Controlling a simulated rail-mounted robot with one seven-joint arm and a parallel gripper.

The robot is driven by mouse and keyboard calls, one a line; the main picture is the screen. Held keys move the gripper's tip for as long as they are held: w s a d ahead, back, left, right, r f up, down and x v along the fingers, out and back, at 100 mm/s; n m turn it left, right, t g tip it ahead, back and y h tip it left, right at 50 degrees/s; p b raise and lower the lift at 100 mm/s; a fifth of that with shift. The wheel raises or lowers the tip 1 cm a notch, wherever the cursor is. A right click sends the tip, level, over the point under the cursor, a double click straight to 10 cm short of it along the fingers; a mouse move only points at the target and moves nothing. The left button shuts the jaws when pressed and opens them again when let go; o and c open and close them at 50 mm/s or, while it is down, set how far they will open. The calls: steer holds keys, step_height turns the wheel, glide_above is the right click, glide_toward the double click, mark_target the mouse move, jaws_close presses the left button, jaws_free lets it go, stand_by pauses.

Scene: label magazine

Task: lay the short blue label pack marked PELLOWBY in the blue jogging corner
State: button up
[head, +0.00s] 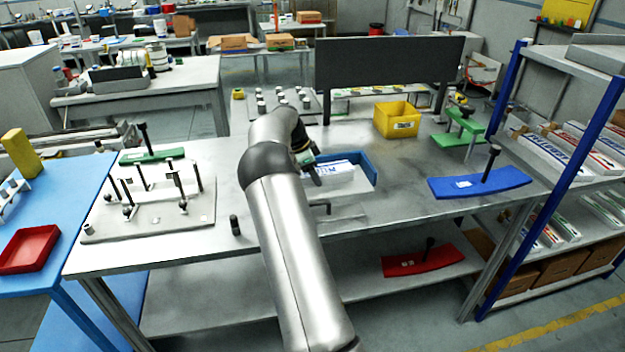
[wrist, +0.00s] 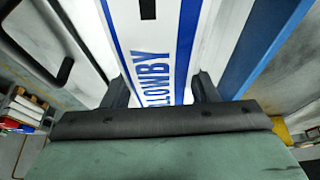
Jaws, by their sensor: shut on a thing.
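The short label pack (head: 332,168) is white with blue stripes; in the wrist view the pack (wrist: 150,40) shows the blue letters "LOWBY", the rest of the name being hidden. My gripper (head: 311,172) is shut on it; in the wrist view the gripper (wrist: 162,88) has one finger on each side of the pack. The blue jogging corner (head: 364,165) stands on the bench, its blue walls behind and right of the pack. A blue wall (wrist: 262,50) runs beside the pack in the wrist view, with a gap between. I cannot tell whether the pack touches the corner's floor.
A yellow bin (head: 396,120) stands behind the corner, below a dark panel (head: 388,66). A blue curved piece with a black knob (head: 480,183) lies to the right. A plate with upright posts (head: 150,205) is at left. The bench between corner and blue piece is clear.

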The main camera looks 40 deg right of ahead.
mark_target(312, 181)
steer(key=shift+w+a+f, duration=0.15)
steer(key=shift+f, duration=1.55)
steer(key=shift+f, duration=0.2)
steer(key=o, duration=1.2)
steer(key=shift+c, duration=0.2)
